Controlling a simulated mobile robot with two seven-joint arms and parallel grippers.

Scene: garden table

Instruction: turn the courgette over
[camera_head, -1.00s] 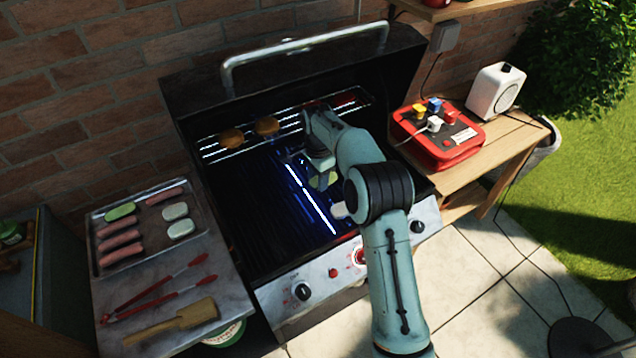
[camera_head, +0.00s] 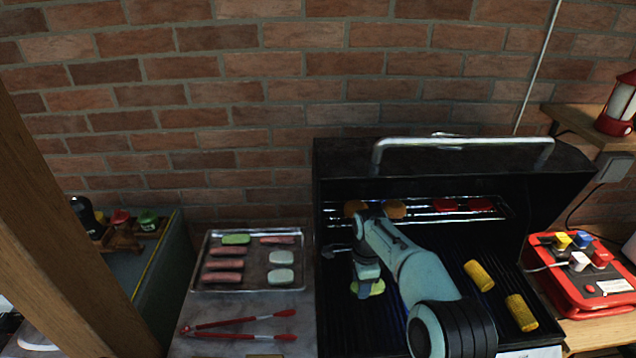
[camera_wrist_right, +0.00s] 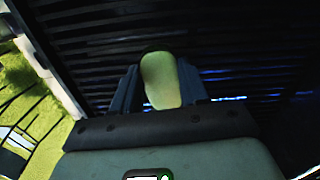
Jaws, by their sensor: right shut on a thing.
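The courgette (camera_head: 378,287) is a pale green slice held over the left part of the grill grate (camera_head: 338,325). My right gripper (camera_head: 366,288) is shut on it. In the right wrist view the courgette (camera_wrist_right: 160,80) stands between the two fingers (camera_wrist_right: 160,92), its pale face toward the camera and dark grate bars behind. I cannot tell whether its lower edge touches the grate. My left gripper is in neither current view.
Two corn pieces (camera_head: 479,275) (camera_head: 521,312) lie on the grate's right side. Buns (camera_head: 392,209) and red pieces (camera_head: 480,204) sit on the upper rack. A tray (camera_head: 200,262) of sausages and slices, with tongs (camera_head: 245,320) in front, stands left. A red box (camera_head: 572,300) is right.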

